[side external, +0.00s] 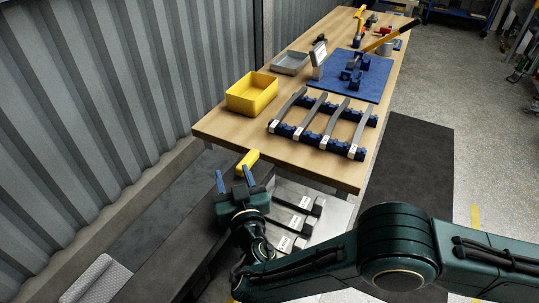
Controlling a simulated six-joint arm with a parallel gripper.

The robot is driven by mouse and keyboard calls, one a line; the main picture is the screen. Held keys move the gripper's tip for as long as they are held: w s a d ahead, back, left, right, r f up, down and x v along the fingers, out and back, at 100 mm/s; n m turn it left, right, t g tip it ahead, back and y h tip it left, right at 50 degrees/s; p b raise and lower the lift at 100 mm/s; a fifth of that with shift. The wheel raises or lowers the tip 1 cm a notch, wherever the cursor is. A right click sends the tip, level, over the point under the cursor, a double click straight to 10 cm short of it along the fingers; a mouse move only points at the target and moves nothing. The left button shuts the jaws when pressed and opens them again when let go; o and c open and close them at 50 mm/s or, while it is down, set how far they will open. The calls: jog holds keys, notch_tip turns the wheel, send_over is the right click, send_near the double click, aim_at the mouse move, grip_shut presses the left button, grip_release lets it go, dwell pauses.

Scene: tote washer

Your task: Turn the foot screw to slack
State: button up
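My gripper (234,176) is at the lower left of the middle, close to the near left corner of the wooden table. Its two blue fingers stand apart with a gap between them, and I see nothing held there. A small yellow piece (247,161) shows just beyond the right finger; I cannot tell whether they touch. I cannot make out a foot screw for certain in this view.
The wooden table (228,129) holds a yellow bin (251,94), a grey tray (290,63) and a blue rack (343,150) with several grey bars. Black-ended parts lie on a lower metal surface (335,213) beside my gripper. A corrugated wall (100,100) bounds the left.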

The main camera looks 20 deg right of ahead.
jog(key=shift+s+a, duration=0.75)
jog(key=shift+s, duration=0.05)
jog(key=shift+r, duration=0.1)
notch_tip(320, 180, up, 20)
dwell(1.0)
